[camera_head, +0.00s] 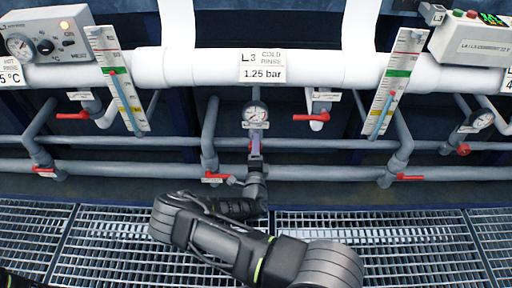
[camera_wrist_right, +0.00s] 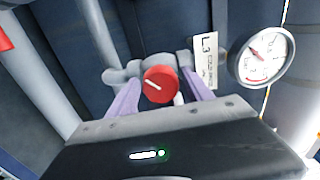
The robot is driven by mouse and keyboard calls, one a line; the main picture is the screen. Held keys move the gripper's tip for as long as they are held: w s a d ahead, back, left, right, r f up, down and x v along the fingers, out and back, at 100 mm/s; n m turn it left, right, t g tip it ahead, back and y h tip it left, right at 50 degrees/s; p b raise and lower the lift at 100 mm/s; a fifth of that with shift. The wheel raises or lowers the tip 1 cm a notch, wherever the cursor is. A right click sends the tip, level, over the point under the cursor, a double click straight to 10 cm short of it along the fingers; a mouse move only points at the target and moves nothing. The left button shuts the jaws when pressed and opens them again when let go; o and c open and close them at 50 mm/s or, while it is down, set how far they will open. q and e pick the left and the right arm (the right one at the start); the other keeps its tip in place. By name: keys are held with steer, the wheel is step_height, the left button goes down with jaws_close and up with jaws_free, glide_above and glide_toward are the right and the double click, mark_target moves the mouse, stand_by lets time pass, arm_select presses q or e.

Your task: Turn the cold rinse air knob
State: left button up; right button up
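The cold rinse air knob (camera_wrist_right: 160,84) is a round red knob with a white pointer line, on a grey valve body in the right wrist view. My right gripper (camera_head: 255,140) is raised to the pipework just below the L3 gauge (camera_head: 255,113). Its two lilac fingers are spread, one on each side of the knob, with a small gap visible on both sides. In the head view the gripper hides the knob. The L3 cold rinse sign (camera_head: 262,66) reads 1.25 bar. My left gripper is not in view.
Red-handled valves (camera_head: 311,117) sit on the pipes to both sides. Two sight tubes with scales (camera_head: 118,82) flank the L3 section. A white pipe (camera_head: 200,68) crosses above. Metal grating (camera_head: 390,235) covers the floor. In the wrist view the gauge (camera_wrist_right: 262,54) is close on the right.

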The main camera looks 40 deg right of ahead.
steer(key=shift+a, duration=0.1)
steer(key=p+v, duration=0.1)
steer(key=v, duration=0.6)
steer(key=shift+s+a, duration=0.2)
steer(key=shift+s, duration=0.1)
stand_by(0.4)
